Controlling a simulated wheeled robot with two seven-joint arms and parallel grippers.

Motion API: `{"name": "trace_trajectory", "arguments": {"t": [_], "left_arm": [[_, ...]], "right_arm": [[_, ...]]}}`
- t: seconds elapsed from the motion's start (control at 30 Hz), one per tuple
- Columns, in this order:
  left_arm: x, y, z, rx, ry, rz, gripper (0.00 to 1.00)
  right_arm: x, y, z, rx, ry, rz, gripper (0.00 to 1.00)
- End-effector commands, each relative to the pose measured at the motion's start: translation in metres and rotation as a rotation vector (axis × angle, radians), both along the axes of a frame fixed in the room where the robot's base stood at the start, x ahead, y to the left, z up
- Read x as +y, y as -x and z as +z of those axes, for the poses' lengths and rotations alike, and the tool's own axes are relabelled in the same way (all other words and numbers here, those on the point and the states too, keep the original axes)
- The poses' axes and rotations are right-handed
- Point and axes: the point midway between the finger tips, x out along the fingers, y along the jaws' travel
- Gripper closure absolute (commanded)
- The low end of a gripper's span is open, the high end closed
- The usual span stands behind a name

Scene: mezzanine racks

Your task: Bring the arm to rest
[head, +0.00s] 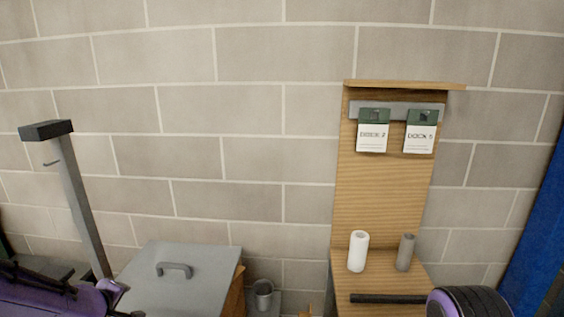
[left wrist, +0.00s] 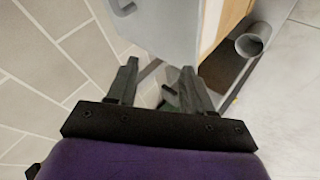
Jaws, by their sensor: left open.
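My left arm (head: 50,292), purple and black, comes in at the lower left of the head view, beside the grey lidded box. In the left wrist view my left gripper (left wrist: 158,88) is open, with its two dark fingers apart and nothing held between them. The grey box and a grey cup-like container lie beyond the fingertips. A purple and black rounded part of my right arm (head: 470,303) shows at the bottom right of the head view.
A grey box lid (head: 180,285) with a handle (head: 174,269) is near my left arm. A grey post (head: 80,205) stands behind it. A grey container (head: 263,293) sits right of the box. A wooden stand (head: 383,195) holds two cards, a white roll (head: 358,251) and a grey cylinder (head: 405,252).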

Motion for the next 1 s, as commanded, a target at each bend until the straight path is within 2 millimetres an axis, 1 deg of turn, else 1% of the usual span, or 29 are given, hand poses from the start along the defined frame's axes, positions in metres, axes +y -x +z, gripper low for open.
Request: {"name": "trace_trajectory", "arguments": {"t": [0.03,0.07,0.13,0.17,0.2,0.23,0.27,0.3,0.37,0.4,0.47,0.5,0.6,0.63,0.67,1.0], "left_arm": [[-0.005,0.009,-0.018,0.021,-0.056,-0.02,0.49],[-0.007,0.014,-0.029,0.031,-0.094,-0.033,0.49],[-0.016,0.034,-0.06,0.072,-0.189,-0.076,0.49],[-0.02,0.044,-0.075,0.095,-0.227,-0.098,0.49],[-0.027,0.061,-0.095,0.128,-0.276,-0.13,0.49],[-0.032,0.074,-0.111,0.155,-0.31,-0.157,0.49],[-0.038,0.091,-0.127,0.187,-0.339,-0.185,0.49],[-0.047,0.115,-0.149,0.234,-0.372,-0.23,0.49],[-0.06,0.155,-0.18,0.311,-0.404,-0.298,0.49],[-0.068,0.184,-0.198,0.364,-0.41,-0.339,0.49],[-0.08,0.224,-0.221,0.445,-0.397,-0.394,0.49],[-0.086,0.248,-0.233,0.499,-0.385,-0.426,0.49],[-0.095,0.295,-0.255,0.609,-0.358,-0.481,0.49],[-0.096,0.304,-0.259,0.632,-0.353,-0.49,0.49],[-0.096,0.31,-0.261,0.643,-0.351,-0.495,0.49],[-0.096,0.31,-0.261,0.643,-0.351,-0.495,0.49]], "right_arm": [[0.0,0.0,0.0,0.0,0.0,0.0,1.0],[0.0,0.0,0.0,0.0,0.0,0.0,1.0],[0.0,0.0,0.0,0.0,0.0,0.0,1.0],[0.0,0.0,0.0,0.0,0.0,0.0,1.0],[0.0,0.0,0.0,0.0,0.0,0.0,1.0],[0.0,0.0,0.0,0.0,0.0,0.0,1.0],[0.0,0.0,0.0,0.0,0.0,0.0,1.0],[0.0,0.0,0.0,0.0,0.0,0.0,1.0],[0.0,0.0,0.0,0.0,0.0,0.0,1.0],[0.0,0.0,0.0,0.0,0.0,0.0,1.0],[0.0,0.0,0.0,0.0,0.0,0.0,1.0],[0.0,0.0,0.0,0.0,0.0,0.0,1.0],[0.0,0.0,0.0,0.0,0.0,0.0,1.0],[0.0,0.0,0.0,0.0,0.0,0.0,1.0],[0.0,0.0,0.0,0.0,0.0,0.0,1.0],[0.0,0.0,0.0,0.0,0.0,0.0,1.0]]}}
